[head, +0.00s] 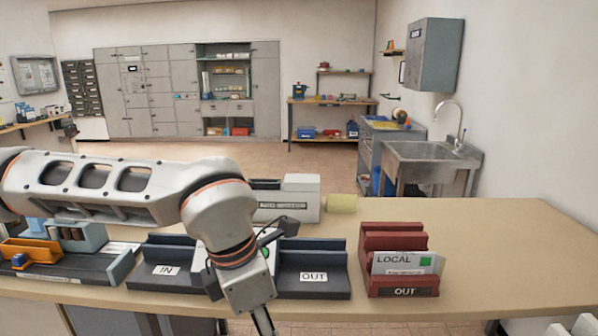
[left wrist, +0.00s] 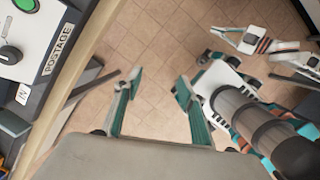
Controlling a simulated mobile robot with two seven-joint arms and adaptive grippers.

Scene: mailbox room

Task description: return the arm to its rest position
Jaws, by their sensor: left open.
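My left arm reaches in from the left in the head view and bends down at the wrist. My left gripper (head: 262,322) hangs at the front edge of the counter, and its tips are cut off by the picture's bottom edge. In the left wrist view the left gripper (left wrist: 157,88) has its two green-padded fingers apart, with only tiled floor seen between them. It holds nothing. The wrist hides part of the trays behind it.
The counter (head: 500,225) carries an IN tray (head: 165,271), an OUT tray (head: 313,277) and a red rack (head: 395,240) with a LOCAL card (head: 405,262). The counter is clear on the right.

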